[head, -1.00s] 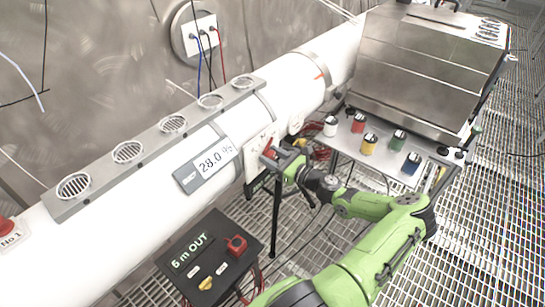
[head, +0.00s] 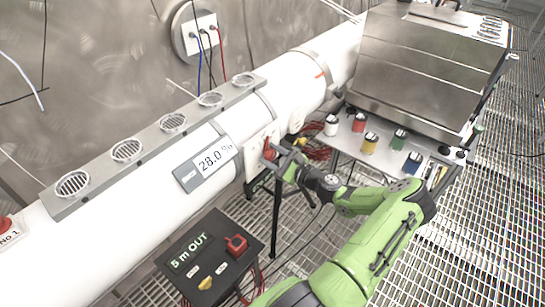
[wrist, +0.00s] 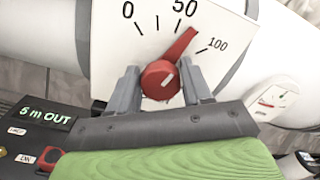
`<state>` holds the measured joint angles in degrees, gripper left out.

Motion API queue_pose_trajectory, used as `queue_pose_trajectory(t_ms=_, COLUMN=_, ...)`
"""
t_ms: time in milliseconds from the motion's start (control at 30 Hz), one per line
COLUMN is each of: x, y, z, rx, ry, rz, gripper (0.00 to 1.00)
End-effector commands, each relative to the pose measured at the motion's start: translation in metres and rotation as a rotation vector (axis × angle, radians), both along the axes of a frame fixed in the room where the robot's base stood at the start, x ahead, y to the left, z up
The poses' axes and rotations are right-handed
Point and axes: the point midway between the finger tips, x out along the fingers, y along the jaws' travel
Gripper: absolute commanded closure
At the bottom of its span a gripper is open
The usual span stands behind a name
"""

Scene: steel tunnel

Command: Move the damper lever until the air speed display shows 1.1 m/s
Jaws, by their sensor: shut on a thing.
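The red damper lever (wrist: 162,78) is a round knob with a pointer, on a white dial plate (wrist: 115,45) marked 0, 50 and 100. Its pointer lies between 50 and 100. In the head view the lever (head: 269,149) sits on the side of the white duct. My gripper (wrist: 161,88) is shut on the knob, one grey finger on each side. The display (head: 209,164) on the duct, left of the lever, reads 28.0 %. No m/s reading is legible in these views.
A black control box (head: 210,258) reading "5 m OUT" stands below the duct. Several coloured cups stand on a side table (head: 345,143) at right, beside a steel cabinet (head: 430,70). A small gauge (wrist: 272,98) shows at right in the wrist view.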

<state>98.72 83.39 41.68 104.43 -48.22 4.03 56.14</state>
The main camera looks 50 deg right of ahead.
Motion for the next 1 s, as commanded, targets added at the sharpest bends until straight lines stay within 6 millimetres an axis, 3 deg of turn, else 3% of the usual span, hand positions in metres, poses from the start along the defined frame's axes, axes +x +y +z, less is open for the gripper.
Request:
queue_pose_trajectory(t_ms=633, x=-0.0002, y=0.0003, z=-0.0006, rx=-0.059, ry=-0.004, rz=0.000, gripper=0.81)
queue_pose_trajectory(t_ms=667, x=-0.0002, y=0.0003, z=-0.0006, rx=-0.059, ry=-0.004, rz=0.000, gripper=0.46)
queue_pose_trajectory(t_ms=700, x=-0.0002, y=0.0003, z=-0.0006, rx=-0.059, ry=-0.004, rz=0.000, gripper=0.40)
queue_pose_trajectory(t_ms=800, x=-0.0001, y=0.0004, z=-0.0006, rx=-0.059, ry=-0.004, rz=0.000, gripper=0.29)
queue_pose_trajectory(t_ms=1000, x=-0.0001, y=0.0004, z=-0.0003, rx=-0.059, ry=-0.005, rz=0.000, gripper=0.29)
